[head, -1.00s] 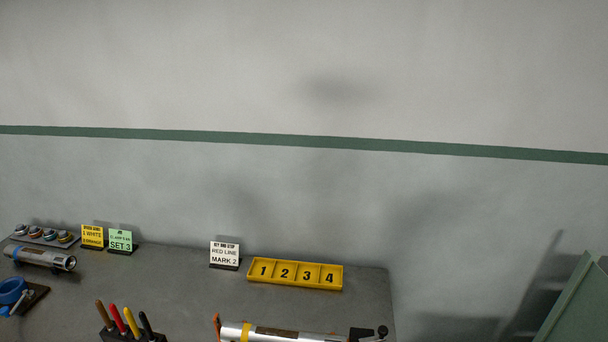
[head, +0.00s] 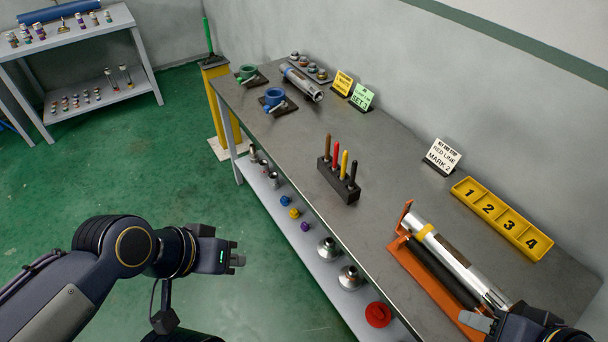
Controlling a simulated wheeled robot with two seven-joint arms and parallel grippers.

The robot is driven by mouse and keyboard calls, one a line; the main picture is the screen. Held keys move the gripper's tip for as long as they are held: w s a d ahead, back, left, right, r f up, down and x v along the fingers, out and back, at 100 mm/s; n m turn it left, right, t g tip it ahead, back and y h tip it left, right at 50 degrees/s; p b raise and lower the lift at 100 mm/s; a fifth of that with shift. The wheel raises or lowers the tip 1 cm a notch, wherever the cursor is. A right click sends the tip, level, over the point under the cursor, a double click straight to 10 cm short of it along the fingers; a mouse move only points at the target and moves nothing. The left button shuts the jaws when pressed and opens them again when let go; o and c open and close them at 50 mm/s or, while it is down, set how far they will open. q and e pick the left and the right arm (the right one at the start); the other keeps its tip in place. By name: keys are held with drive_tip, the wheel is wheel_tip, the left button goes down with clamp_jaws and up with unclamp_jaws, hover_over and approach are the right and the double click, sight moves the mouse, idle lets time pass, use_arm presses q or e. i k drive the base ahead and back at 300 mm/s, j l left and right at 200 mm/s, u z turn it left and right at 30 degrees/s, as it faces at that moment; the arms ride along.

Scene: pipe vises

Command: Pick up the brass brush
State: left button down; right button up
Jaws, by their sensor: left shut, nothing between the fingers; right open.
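No brass brush can be made out for certain. A dark block (head: 338,184) in the middle of the grey bench holds upright sticks: brown (head: 327,148), red (head: 335,155), yellow (head: 343,163) and black (head: 352,173). I cannot tell whether any of them is the brush. My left gripper (head: 238,260) is shut and empty, in the air in front of the bench, left of the block. My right gripper (head: 482,322) is at the bottom right edge, partly cut off, open, by the near end of the orange stand.
The orange stand (head: 425,270) holds a silver tube (head: 455,262). A yellow numbered tray (head: 502,217), sign cards (head: 442,156), a blue vise (head: 274,98) and a green vise (head: 247,73) stand on the bench (head: 400,180). A lower shelf (head: 310,270) holds fittings.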

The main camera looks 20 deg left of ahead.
sight(355, 163)
drive_tip(key=u, duration=0.15)
drive_tip(key=j+z, duration=0.1)
drive_tip(key=z, duration=0.35)
drive_tip(key=i+j+z, duration=0.1)
drive_tip(key=z, duration=0.35)
drive_tip(key=j+z, duration=0.15)
drive_tip(key=z, duration=0.35)
drive_tip(key=j+z, duration=0.15)
drive_tip(key=z, duration=0.3)
drive_tip(key=j+z, duration=0.15)
drive_tip(key=z, duration=0.3)
drive_tip(key=k+j+z, duration=0.25)
drive_tip(key=j, duration=0.2)
drive_tip(key=j+z, duration=0.3)
drive_tip(key=k+j+z, duration=0.25)
drive_tip(key=j, duration=0.2)
drive_tip(key=k+j, duration=0.25)
drive_tip(key=j, duration=0.15)
drive_tip(key=k+j, duration=0.3)
drive_tip(key=j+z, duration=0.05)
